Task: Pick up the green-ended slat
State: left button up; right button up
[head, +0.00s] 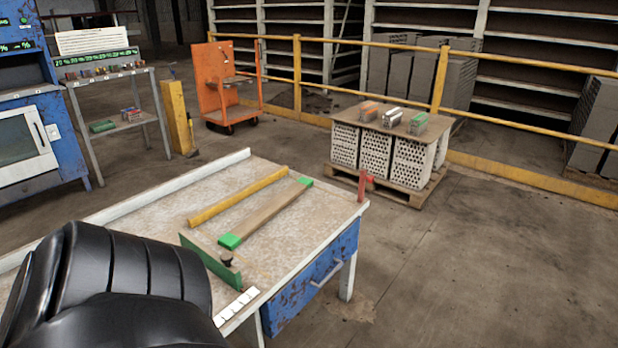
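The green-ended slat (268,212) lies flat on the workbench (165,192). It is a brown wooden strip with a bright green block at each end. It runs from near the bench's front toward its far right corner. A yellow bar (238,197) lies beside it on the left, roughly parallel and apart from it. A large black segmented shape, likely part of my arm, fills the lower left and covers the near left part of the bench. No gripper fingers show in the head view.
A green upright plate (208,262) with a dark knob stands at the slat's near end. A red clamp-like piece (363,184) is at the bench's right corner. A pallet of hollow bricks (390,158), an orange cart (220,85) and a yellow railing (530,62) stand beyond. Floor to the right is clear.

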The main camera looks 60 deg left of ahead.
aim_at(232, 238)
jog(key=u, duration=0.15)
jog(key=i, duration=2.45)
jog(key=u, duration=1.8)
jog(key=i, duration=1.05)
jog(key=u, duration=1.1)
jog(key=i, duration=0.55)
